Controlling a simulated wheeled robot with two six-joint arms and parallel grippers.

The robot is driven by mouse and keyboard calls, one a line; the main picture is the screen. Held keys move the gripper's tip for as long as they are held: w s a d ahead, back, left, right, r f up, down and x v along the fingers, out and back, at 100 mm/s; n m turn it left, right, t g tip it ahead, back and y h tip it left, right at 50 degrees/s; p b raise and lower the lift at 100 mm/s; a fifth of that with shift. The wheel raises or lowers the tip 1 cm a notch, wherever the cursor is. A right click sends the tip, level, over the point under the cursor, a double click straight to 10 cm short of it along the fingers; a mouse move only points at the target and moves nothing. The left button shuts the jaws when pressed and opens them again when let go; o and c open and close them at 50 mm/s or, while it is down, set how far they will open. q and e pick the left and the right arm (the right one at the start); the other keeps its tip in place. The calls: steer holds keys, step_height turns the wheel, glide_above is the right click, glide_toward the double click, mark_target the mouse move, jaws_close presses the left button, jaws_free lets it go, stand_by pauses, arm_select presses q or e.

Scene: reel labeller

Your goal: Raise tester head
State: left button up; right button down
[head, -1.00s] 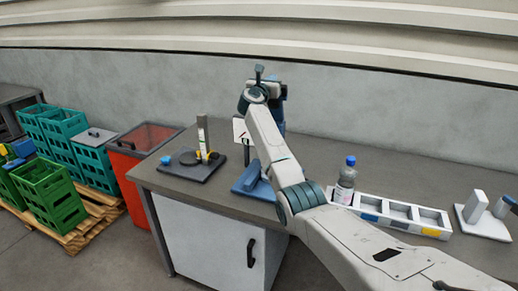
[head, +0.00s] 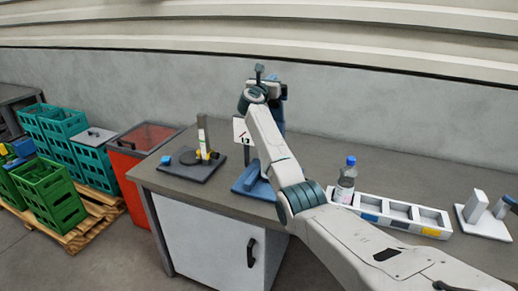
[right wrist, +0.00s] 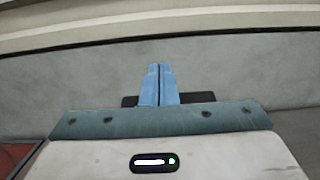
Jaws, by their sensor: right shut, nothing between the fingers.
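A blue device, which I take to be the tester, stands on the bench behind my right arm. Its blue base (head: 248,180) shows left of the arm, and a blue upright part (head: 279,127) shows behind the forearm. The arm hides much of it, so I cannot tell how high its head sits. A white panel (head: 240,130) with a red mark stands on a dark post beside it. My right gripper shows in the right wrist view (right wrist: 160,70) with its blue fingers together and empty, facing the grey wall. In the head view the wrist hides most of it. My left gripper is out of view.
On the grey bench (head: 350,170), a dark plate with an upright (head: 203,135) stands left. Crates (head: 48,195) and a red bin (head: 140,145) stand left.

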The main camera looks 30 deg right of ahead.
stand_by(0.5)
steer(key=shift+s+a+f, duration=0.15)
steer(key=shift+s+a, duration=0.15)
steer(key=shift+a, duration=0.1)
steer(key=b+v, duration=0.3)
steer(key=v, duration=0.6)
steer(key=shift+s+a, duration=0.2)
steer(key=shift+s, duration=0.15)
